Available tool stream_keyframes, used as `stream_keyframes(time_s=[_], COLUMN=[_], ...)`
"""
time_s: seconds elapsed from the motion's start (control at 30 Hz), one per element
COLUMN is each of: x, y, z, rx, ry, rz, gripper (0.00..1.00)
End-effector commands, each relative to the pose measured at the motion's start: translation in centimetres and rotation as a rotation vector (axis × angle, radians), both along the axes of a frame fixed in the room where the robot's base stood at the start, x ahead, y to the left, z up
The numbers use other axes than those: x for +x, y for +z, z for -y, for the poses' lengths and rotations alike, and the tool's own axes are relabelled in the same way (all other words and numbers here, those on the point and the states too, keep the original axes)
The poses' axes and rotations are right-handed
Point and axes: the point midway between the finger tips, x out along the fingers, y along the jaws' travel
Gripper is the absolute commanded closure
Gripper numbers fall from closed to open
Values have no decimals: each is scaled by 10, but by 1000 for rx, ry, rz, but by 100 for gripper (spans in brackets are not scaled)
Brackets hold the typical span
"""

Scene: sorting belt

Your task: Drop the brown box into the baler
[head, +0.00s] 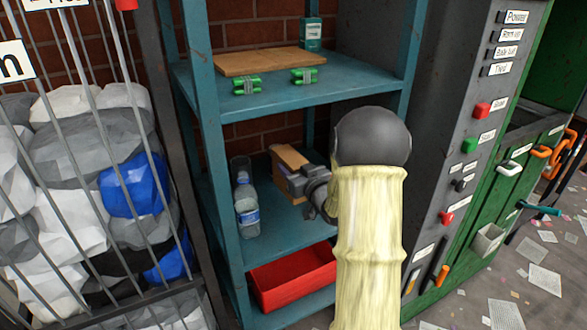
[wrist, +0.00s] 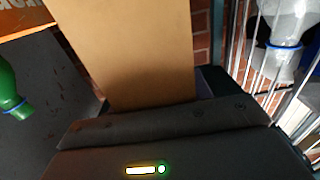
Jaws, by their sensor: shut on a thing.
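The brown box (head: 290,157) is at the middle level of the blue shelf unit in the head view, partly hidden behind my gripper (head: 288,177). My gripper is shut on it. In the wrist view the brown box (wrist: 130,50) stands out as a large flat cardboard face beyond my dark gripper body, and the grip itself is hidden. I cannot tell whether the box touches the shelf. The baler (head: 470,130) is the grey and green machine at the right, with labels, buttons and handles. My arm covers part of the space between shelf and baler.
A clear bottle (head: 246,202) stands left of my gripper. A red tray (head: 292,278) is on the lower level. Above are a brown board (head: 270,61), green bundles (head: 246,84) and a green container (head: 311,34). A barred cage (head: 100,180) of bags stands left. Papers litter the floor at right.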

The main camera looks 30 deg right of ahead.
Motion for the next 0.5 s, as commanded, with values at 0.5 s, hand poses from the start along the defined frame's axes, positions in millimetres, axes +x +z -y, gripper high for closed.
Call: stream_keyframes(time_s=[0.5], x=[0], y=[11], z=[0], rx=[0], ry=[0], rz=[0], gripper=[72])
